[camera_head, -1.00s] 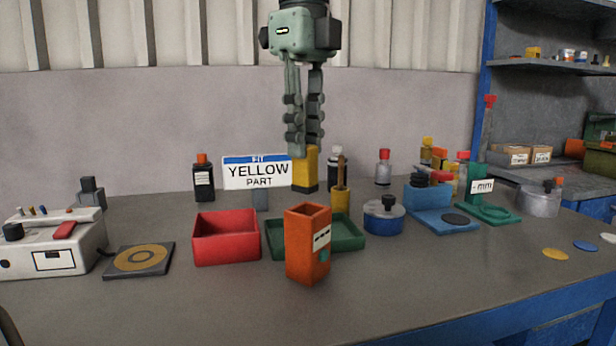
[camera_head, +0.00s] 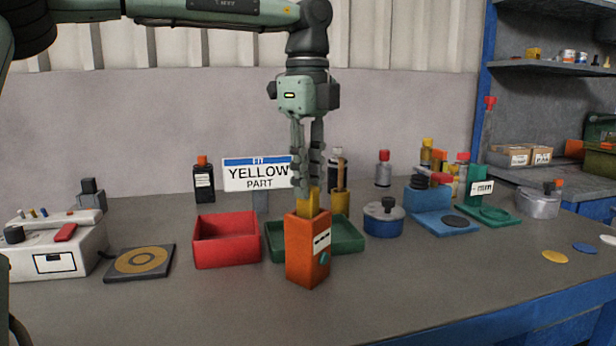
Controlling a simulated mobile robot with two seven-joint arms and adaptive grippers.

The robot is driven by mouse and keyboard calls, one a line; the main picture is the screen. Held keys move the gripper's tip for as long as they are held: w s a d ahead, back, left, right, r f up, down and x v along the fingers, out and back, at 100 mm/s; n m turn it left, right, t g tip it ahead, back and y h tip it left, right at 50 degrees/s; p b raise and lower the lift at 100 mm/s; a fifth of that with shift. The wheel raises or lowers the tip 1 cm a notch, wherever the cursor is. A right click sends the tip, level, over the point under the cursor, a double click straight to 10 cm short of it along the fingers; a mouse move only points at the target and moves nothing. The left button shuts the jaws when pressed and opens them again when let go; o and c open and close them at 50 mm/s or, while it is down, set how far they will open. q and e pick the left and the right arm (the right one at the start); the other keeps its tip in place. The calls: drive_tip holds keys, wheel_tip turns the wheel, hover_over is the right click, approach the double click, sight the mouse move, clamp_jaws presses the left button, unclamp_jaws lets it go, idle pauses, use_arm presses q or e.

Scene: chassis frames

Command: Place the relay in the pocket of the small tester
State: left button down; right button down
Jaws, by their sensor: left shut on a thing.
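The small tester (camera_head: 306,262) is an upright orange box with an open top, a white label and a teal spot, standing near the front middle of the bench. My left gripper (camera_head: 308,186) points straight down above it, shut on the yellow relay (camera_head: 308,202). The relay's yellow upper part shows upright between the fingers at the tester's open top. Its lower part is hidden behind the orange walls and appears to be inside the pocket. How deep it sits cannot be told. My right gripper is not in view.
A red bin (camera_head: 227,247) stands close left of the tester and a green tray (camera_head: 347,240) lies behind it. A sign reading YELLOW PART (camera_head: 256,174) stands behind. A blue pot (camera_head: 384,218) is to the right. The bench front (camera_head: 420,290) is clear.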

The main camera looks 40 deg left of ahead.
use_arm(q)
drive_tip(key=c, duration=1.4)
unclamp_jaws()
drive_tip(key=shift+o, duration=0.2)
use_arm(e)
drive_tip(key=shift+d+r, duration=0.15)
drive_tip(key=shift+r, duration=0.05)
use_arm(q)
drive_tip(key=shift+r, duration=0.5)
wheel_tip(320, 180, up, 11)
drive_tip(key=p, duration=0.1)
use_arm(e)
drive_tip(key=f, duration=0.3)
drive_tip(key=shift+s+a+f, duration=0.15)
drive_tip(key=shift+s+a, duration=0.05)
